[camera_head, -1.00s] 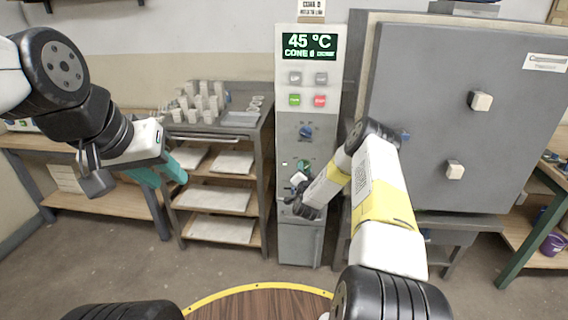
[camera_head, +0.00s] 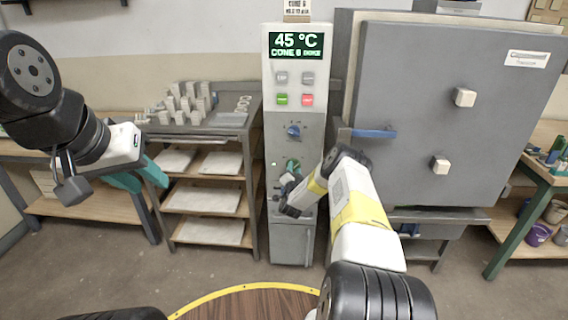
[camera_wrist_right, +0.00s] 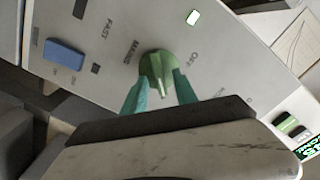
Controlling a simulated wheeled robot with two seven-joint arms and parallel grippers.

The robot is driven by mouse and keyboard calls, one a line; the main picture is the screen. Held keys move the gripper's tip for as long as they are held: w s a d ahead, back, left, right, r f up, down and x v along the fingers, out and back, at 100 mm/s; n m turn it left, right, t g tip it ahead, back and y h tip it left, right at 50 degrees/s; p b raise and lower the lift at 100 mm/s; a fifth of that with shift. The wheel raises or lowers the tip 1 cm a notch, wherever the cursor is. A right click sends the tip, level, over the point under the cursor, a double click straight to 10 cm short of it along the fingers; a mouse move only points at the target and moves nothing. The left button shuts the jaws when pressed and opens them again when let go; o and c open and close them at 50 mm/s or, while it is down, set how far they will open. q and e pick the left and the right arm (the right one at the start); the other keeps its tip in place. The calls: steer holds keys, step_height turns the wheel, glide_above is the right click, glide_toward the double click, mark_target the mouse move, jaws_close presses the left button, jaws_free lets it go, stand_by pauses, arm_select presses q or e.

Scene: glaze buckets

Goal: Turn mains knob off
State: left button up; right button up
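The green mains knob (camera_head: 293,164) is on the lower part of the grey control panel (camera_head: 270,150). In the right wrist view the knob (camera_wrist_right: 158,70) sits beside the printed word MAINS, with OFF printed to its upper right. My right gripper (camera_wrist_right: 160,88) is at the knob, its teal fingers on either side of it. The fingers look apart, with a gap to the knob's raised bar; contact is unclear. In the head view the right wrist hides the fingertips. My left gripper (camera_head: 143,178) is open and empty, away at the left.
The panel carries a display reading 45 °C (camera_head: 297,44), several buttons and a blue knob (camera_head: 293,131). A blue switch (camera_wrist_right: 64,54) is near the mains knob. The closed kiln (camera_head: 440,110) stands right of the panel. A shelf rack (camera_head: 252,180) stands left.

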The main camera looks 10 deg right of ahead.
jaws_close()
steer(key=shift+n, duration=0.3)
steer(key=shift+w+a+n, duration=0.1)
steer(key=shift+a+n, duration=0.05)
steer(key=shift+n, duration=2.7)
steer(key=shift+s+a+n, duration=0.1)
steer(key=shift+a+n, duration=0.1)
steer(key=shift+n, duration=2.6)
steer(key=shift+w+a+n, duration=0.1)
steer(key=shift+a+n, duration=0.05)
steer(key=shift+n, duration=3)
jaws_free()
